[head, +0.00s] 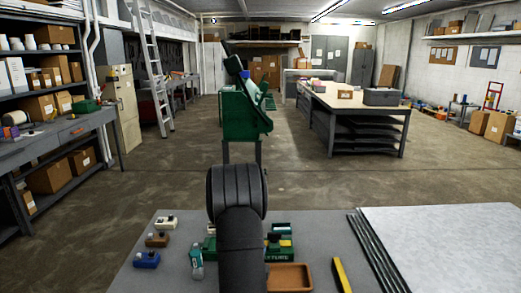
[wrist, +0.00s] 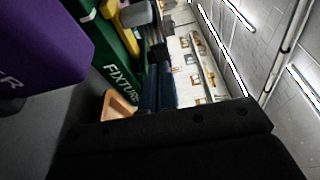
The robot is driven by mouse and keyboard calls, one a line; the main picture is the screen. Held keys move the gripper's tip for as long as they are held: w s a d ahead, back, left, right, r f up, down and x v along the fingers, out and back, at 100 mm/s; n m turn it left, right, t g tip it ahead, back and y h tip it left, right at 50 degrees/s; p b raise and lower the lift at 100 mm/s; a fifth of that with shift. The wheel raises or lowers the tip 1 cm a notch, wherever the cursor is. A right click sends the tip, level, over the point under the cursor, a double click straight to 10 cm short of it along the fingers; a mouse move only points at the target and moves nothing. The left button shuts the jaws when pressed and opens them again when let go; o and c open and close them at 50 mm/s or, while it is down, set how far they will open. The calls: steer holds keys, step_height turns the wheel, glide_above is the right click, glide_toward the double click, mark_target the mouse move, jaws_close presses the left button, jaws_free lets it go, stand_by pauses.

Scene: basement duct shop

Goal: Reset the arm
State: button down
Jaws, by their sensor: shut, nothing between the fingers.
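My arm rises from the near bench (head: 180,282) in the middle of the head view, and its black links hide my gripper there. In the wrist view a black part of my gripper (wrist: 165,135) fills the lower edge. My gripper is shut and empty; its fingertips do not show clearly. The wrist view is turned on its side, with the ceiling to the right. A green fixture (wrist: 122,75) with white lettering stands close by, also partly seen in the head view (head: 274,252). A purple object (wrist: 40,50) with a letter R is very near the camera.
A tan tray (head: 288,277), a yellow-and-black tool (head: 341,276), a small bottle (head: 196,262) and small blocks (head: 147,260) lie on the bench. Metal sheets (head: 440,245) cover its right side. Beyond stand a green machine (head: 240,115) and a worktable (head: 350,100), with open floor around.

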steer(key=x, duration=0.4)
steer(key=shift+d, duration=0.1)
steer(key=shift+w, duration=0.7)
